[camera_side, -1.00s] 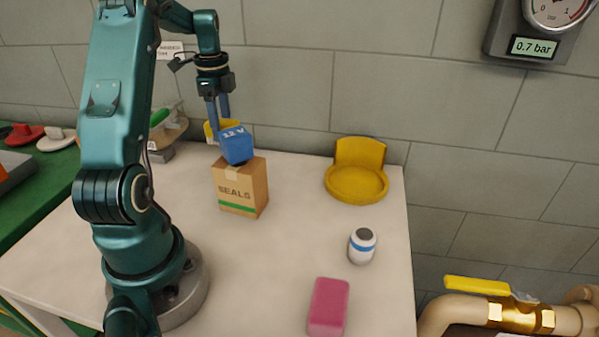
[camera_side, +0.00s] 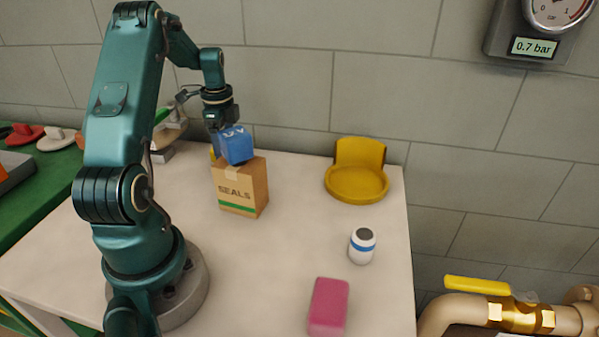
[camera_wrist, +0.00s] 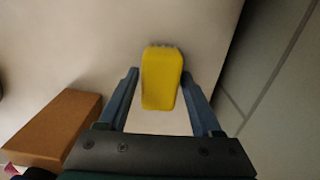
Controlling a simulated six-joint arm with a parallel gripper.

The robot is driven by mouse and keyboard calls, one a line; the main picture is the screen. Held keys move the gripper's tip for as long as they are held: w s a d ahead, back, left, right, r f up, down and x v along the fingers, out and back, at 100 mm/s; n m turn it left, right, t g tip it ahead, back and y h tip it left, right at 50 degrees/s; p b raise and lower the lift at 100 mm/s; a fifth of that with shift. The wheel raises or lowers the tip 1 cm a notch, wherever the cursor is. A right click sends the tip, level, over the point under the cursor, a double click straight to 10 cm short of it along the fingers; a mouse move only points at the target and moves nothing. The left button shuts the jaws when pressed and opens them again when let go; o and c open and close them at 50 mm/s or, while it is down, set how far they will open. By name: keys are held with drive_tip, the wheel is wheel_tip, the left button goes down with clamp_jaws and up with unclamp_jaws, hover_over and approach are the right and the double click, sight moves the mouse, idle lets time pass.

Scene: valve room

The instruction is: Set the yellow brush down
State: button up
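The yellow brush (camera_wrist: 162,78) shows in the wrist view between my two fingertips, its smooth back towards the camera and a pale bristle edge at its far end. My gripper (camera_wrist: 160,75) is shut on it, with the fingers along its two long sides.
A yellow tray with a raised back (camera_side: 356,183), a white jar (camera_side: 361,247) and a pink block (camera_side: 328,307) stand to the right. The table's middle is clear.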

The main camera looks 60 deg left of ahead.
drive_tip(key=shift+o, duration=0.3)
wheel_tip(320, 180, up, 12)
drive_tip(key=shift+r, duration=0.2)
idle(0.3)
